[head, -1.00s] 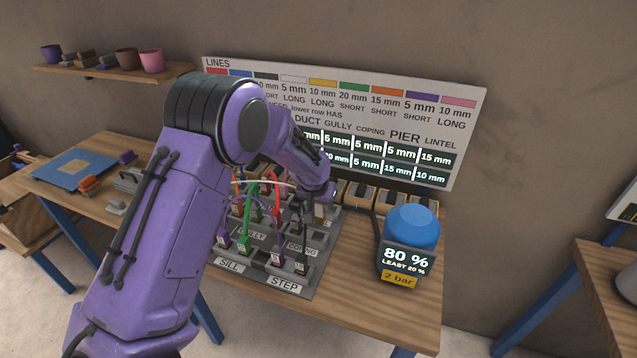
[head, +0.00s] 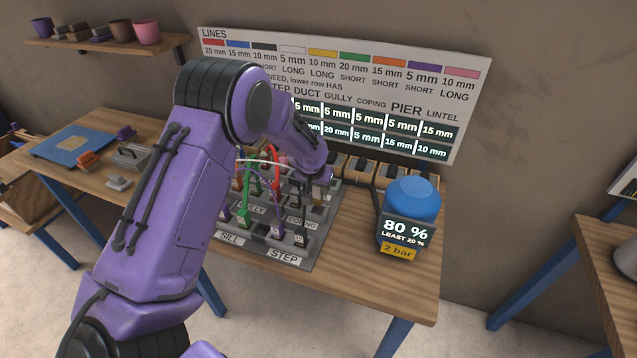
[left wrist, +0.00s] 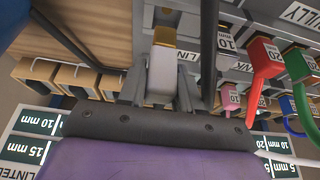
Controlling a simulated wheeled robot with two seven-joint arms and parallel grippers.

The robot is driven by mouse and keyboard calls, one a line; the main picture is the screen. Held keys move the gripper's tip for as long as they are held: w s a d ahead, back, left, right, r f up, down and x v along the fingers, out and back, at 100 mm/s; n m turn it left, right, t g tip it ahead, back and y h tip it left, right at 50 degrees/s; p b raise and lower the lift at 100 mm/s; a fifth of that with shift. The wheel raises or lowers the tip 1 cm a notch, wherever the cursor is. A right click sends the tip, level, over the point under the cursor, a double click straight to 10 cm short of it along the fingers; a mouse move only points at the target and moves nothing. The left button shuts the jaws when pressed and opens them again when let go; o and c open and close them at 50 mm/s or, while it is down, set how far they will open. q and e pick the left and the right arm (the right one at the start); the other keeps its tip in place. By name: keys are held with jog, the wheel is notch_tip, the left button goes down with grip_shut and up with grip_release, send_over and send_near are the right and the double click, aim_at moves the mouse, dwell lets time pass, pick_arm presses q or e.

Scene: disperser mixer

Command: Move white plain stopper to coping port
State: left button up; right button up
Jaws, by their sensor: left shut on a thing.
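My left gripper (head: 317,190) is over the back right part of the grey port panel (head: 312,262). In the left wrist view its two fingers are shut on a white block-shaped piece, which looks like the white plain stopper (left wrist: 162,75). A yellowish part shows at the far end of the piece. In the head view the gripper and wrist mostly hide the stopper. The coping label (head: 301,224) is on the panel just below and left of the gripper. Whether the stopper touches the panel or a port, I cannot tell. My right gripper is out of view.
Several coloured plugs and hoses, including a red hose (left wrist: 262,68) and a green one (head: 247,205), stand close left of the gripper. A blue-domed gauge unit (head: 411,200) stands at the right. A sign board (head: 470,75) is behind. The front right tabletop (head: 350,265) is clear.

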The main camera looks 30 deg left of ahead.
aim_at(318, 200)
pick_arm(q)
jog(key=shift+a+f, duration=0.1)
jog(key=shift+f, duration=0.7)
jog(key=shift+r, duration=0.1)
dwell(0.5)
jog(key=shift+p, duration=0.4)
dwell(0.5)
jog(key=shift+f+b, duration=1)
jog(key=shift+f, duration=1.15)
